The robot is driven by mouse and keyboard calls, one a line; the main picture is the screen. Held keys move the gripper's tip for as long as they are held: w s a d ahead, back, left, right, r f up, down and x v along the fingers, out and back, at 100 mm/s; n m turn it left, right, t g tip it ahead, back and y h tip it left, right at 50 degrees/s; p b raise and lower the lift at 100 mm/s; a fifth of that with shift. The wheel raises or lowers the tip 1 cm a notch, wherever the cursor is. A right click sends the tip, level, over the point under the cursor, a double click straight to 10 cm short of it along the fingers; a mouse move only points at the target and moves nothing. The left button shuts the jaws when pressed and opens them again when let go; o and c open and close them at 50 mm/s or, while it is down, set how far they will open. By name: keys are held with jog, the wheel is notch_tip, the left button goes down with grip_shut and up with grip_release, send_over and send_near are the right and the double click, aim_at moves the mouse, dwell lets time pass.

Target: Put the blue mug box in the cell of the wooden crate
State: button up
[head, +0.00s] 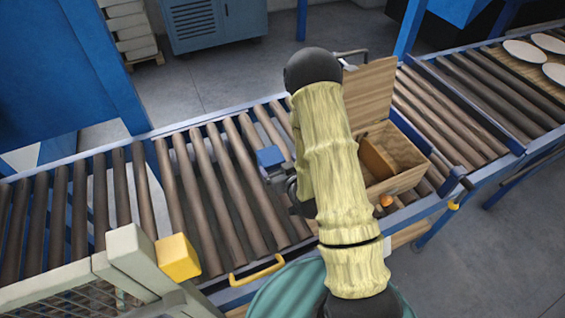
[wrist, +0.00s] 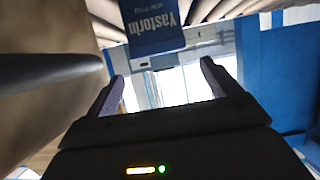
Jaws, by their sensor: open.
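The blue mug box (head: 270,157) is over the roller conveyor, left of my arm. In the wrist view the box (wrist: 155,25) shows white lettering, upside down, at the top, beyond my fingertips. My gripper (wrist: 162,70) is open, its two dark fingers apart with nothing clamped between them. In the head view my gripper (head: 279,174) is close beside the box, partly hidden by my arm; I cannot tell whether they touch. The wooden crate (head: 408,178) stands on the conveyor right of my arm, lid raised at the back. A divider separates its cells; my arm hides its left part.
An orange knob-like object (head: 386,200) is at the crate's front. Blue conveyor rails (head: 205,120) run along the rollers. A yellow handle (head: 257,271) is on the near edge. White plates (head: 524,51) lie at the far right. Rollers left of the box are clear.

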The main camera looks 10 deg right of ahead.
jog(key=shift+s+r+p, duration=0.15)
jog(key=shift+r+p, duration=0.1)
jog(key=shift+p, duration=0.2)
jog(key=p, duration=0.2)
jog(key=s+p, duration=0.1)
jog(key=p, duration=0.1)
jog(key=shift+s+d+r, duration=0.1)
jog(key=shift+s+d, duration=0.05)
jog(key=shift+s, duration=0.1)
dwell(0.3)
